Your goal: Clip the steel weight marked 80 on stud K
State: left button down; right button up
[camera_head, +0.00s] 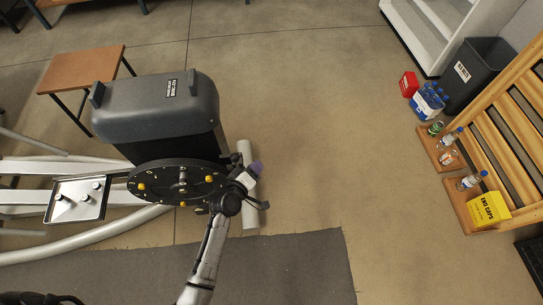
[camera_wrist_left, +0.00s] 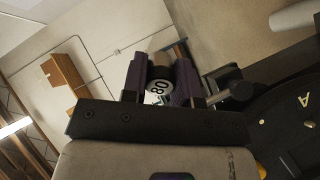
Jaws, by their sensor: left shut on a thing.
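My left gripper (camera_head: 255,167) is at the right edge of the black disc (camera_head: 160,190) in the head view. In the left wrist view its purple fingers (camera_wrist_left: 160,82) are shut on the steel weight marked 80 (camera_wrist_left: 158,91), whose white label faces the camera. The disc stands at the front of a grey-black machine housing and carries several yellow parts around its face. In the left wrist view part of the disc (camera_wrist_left: 285,135) shows at right with a letter A. I cannot read the letter K anywhere.
A metal tray (camera_head: 62,212) with small cylindrical pieces sits left of the disc. The grey housing (camera_head: 160,100) rises behind it. A wooden-topped bench (camera_head: 85,68) stands behind left. A dark mat (camera_head: 290,270) lies in front. Bottles and a yellow box (camera_head: 489,209) are far right. Open floor lies between.

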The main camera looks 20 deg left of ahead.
pick_arm(q)
jog(key=s+a+f+n+y+b, duration=0.2)
jog(key=s+a+f+y+b, duration=0.3)
jog(key=f, duration=0.5)
jog(key=s+a+f+n+y+b, duration=0.2)
jog(key=s+a+f+n+b, duration=0.15)
jog(key=s+a+f, duration=0.4)
jog(key=s+a+f+n+y+b, duration=0.2)
jog(key=s+a+f+y+b, duration=0.35)
jog(key=f, duration=0.65)
jog(key=shift+h, duration=0.85)
jog(key=w, duration=0.1)
jog(key=w+a+b, duration=0.1)
jog(key=w, duration=0.2)
jog(key=shift+a+r, duration=0.15)
jog(key=shift+r, duration=0.1)
jog(key=shift+m, duration=0.25)
jog(key=shift+w+a, duration=0.1)
jog(key=shift+w, duration=0.1)
jog(key=shift+w+a, duration=0.2)
jog(key=shift+w, duration=0.05)
